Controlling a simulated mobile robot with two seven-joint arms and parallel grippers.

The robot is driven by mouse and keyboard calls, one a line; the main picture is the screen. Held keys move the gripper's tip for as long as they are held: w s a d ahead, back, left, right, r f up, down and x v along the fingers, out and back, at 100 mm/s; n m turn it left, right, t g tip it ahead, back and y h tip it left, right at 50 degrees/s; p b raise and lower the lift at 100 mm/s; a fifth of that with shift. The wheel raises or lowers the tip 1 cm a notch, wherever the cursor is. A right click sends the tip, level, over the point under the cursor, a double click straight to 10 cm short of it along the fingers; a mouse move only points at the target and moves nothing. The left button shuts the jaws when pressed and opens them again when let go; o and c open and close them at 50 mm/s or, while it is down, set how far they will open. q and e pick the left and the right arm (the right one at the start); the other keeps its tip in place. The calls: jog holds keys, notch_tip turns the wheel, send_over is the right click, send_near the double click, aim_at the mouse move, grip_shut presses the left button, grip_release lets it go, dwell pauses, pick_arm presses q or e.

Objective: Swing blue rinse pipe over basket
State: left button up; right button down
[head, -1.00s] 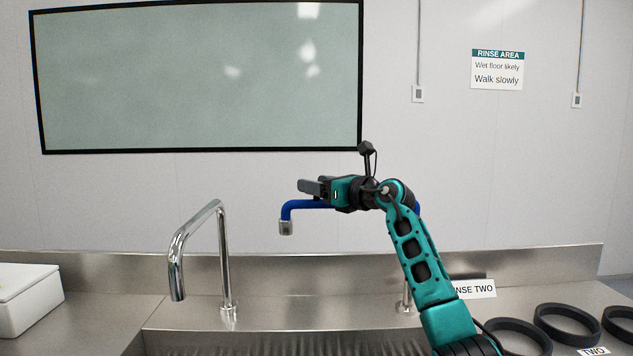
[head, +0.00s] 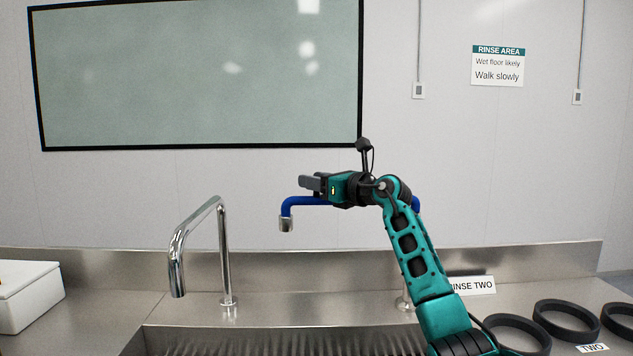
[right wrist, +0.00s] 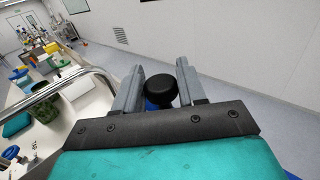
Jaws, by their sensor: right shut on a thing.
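The blue rinse pipe (head: 303,201) stands at the back of the sink, its silver nozzle (head: 286,224) pointing down at the left end. Its middle is hidden behind my right gripper (head: 312,184), and a bit of blue shows at its right bend. In the right wrist view, a round black knob (right wrist: 160,90) sits between the fingers of my right gripper (right wrist: 160,77), with blue just below it. The right gripper is shut on the pipe at this knob. No basket can be made out. My left gripper is not in view.
A chrome tap (head: 222,250) stands left of the pipe. The steel sink (head: 270,343) lies below. Black rings (head: 515,335) and a "RINSE TWO" label (head: 471,286) are on the right. A white box (head: 28,300) sits at left.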

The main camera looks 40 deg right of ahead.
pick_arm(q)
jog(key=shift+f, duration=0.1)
pick_arm(e)
jog(key=shift+s, duration=0.1)
jog(key=shift+s+a+f+n+y+b, duration=0.15)
jog(key=shift+s+a+n+y+b, duration=0.2)
jog(key=shift+s+y+b, duration=0.15)
pick_arm(q)
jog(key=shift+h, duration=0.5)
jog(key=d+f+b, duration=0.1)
jog(key=b, duration=0.1)
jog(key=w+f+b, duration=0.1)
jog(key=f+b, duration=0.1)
jog(key=b, duration=0.1)
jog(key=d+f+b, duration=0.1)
jog(key=b, duration=0.2)
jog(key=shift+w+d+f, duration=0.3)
pick_arm(e)
jog(key=s+a+n+g+y, duration=0.3)
jog(key=s+n+g+y, duration=0.7)
jog(key=s, duration=1.1)
jog(key=n+y, duration=0.1)
jog(key=y, duration=0.2)
jog(key=shift+s+a+y, duration=0.15)
jog(key=shift+s+y, duration=0.1)
jog(key=shift+y, duration=0.15)
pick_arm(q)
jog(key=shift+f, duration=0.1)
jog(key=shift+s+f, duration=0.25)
